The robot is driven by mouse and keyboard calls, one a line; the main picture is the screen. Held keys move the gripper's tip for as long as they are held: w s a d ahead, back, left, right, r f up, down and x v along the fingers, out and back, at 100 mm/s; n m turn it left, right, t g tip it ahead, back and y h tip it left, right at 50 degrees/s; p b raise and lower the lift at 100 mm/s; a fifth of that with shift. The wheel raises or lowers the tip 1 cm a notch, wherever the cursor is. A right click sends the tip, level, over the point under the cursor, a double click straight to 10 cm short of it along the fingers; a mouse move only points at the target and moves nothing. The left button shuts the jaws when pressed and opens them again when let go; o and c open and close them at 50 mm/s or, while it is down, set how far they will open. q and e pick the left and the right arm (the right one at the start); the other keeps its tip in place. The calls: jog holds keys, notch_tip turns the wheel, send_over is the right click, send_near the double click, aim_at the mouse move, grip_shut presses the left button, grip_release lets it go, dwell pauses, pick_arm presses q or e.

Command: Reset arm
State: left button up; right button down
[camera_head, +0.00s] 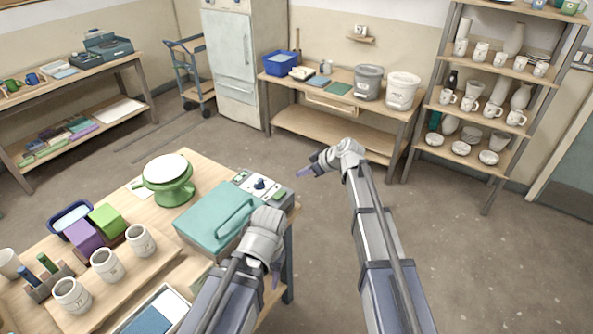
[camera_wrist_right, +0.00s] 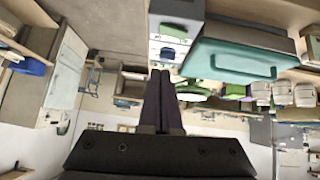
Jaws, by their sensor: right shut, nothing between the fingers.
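My right gripper (camera_head: 305,171) is in the air over the floor, right of the near table, with its purple fingers pointing left. The right wrist view shows the same gripper (camera_wrist_right: 160,75) with its two fingers together and nothing between them. My left gripper (camera_head: 276,281) hangs by the near table's right edge, beside the teal case. Mostly its grey wrist shows; one purple fingertip peeks out below, and its jaw opening is hidden.
A grey bucket (camera_head: 368,83) and a white bucket (camera_head: 403,91) stand on the back table. The floor (camera_head: 490,250) at right is clear.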

dwell(0.4)
jog(key=s+a+f+m+g+h, duration=0.1)
jog(key=s+a+f+g, duration=0.1)
jog(key=s, duration=0.6)
jog(key=s+a+f+m+g+h, duration=0.1)
jog(key=s+a+f, duration=0.15)
jog(key=s, duration=0.55)
jog(key=s+d+f+m+g+h, duration=0.1)
jog(key=s+d+m+h, duration=0.1)
jog(key=s, duration=0.7)
jog(key=s+d+f+m+g+h, duration=0.1)
jog(key=s+d+m+g+h, duration=0.1)
jog(key=s, duration=0.7)
jog(key=shift+d+m+h, duration=0.5)
jog(key=shift+m+h, duration=0.2)
jog(key=shift+h, duration=0.4)
pick_arm(q)
jog(key=shift+o, duration=0.4)
